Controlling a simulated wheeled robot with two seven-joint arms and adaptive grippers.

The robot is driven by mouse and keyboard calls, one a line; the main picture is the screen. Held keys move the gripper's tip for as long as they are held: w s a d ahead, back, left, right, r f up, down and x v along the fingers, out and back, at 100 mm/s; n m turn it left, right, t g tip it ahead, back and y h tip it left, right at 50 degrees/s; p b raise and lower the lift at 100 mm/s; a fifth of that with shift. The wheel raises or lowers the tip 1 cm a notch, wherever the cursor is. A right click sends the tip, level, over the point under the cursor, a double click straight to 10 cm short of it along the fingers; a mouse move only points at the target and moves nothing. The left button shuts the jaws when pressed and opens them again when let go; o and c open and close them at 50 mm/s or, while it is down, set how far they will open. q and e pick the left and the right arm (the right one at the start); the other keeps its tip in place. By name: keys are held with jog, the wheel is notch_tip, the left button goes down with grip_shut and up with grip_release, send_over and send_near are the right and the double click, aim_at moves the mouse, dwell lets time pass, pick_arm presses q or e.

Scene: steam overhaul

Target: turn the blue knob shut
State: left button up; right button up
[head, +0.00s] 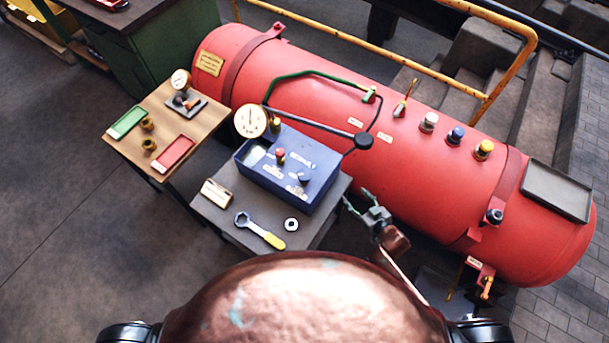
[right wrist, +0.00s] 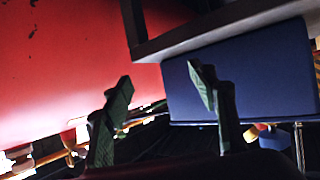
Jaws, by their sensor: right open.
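A small blue knob (head: 305,176) sits on the top panel of the blue box (head: 318,194), with a red knob (head: 280,154) to its upper left. A blue-topped cap (head: 456,135) also stands on the red boiler (head: 400,165). I cannot tell which blue one is meant. My right gripper (head: 358,199) is open and empty, right of the blue box and in front of the boiler. In the right wrist view its two fingers (right wrist: 160,82) are spread, with a plain blue surface (right wrist: 265,75) behind the right one. My left gripper is not in view.
A grey table (head: 216,220) carries the box, a yellow-handled wrench (head: 262,232) and a white-ringed nut (head: 291,224). A wooden table (head: 120,148) stands left with green and red trays. A white cap (head: 428,121) and yellow cap (head: 484,149) flank the boiler's blue one.

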jog(key=w+a+r+n+t+y+b, duration=0.1)
jog(key=w+a+r+n+y+b, duration=0.15)
jog(key=a+r, duration=0.7)
jog(key=n+g+y, duration=0.5)
jog(key=n+y, duration=0.1)
jog(key=y, duration=0.3)
send_near(304, 175)
jog(key=w+a, duration=0.2)
jog(key=shift+m, duration=0.25)
jog(key=x, duration=0.5)
jog(key=f+x, duration=0.1)
jog(key=x, duration=0.1)
jog(key=shift+s+a+f, duration=0.1)
jog(key=shift+a, duration=0.2)
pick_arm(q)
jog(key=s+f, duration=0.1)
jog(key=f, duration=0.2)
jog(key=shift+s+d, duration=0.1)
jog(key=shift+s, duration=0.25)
pick_arm(e)
jog(key=shift+c, duration=0.5)
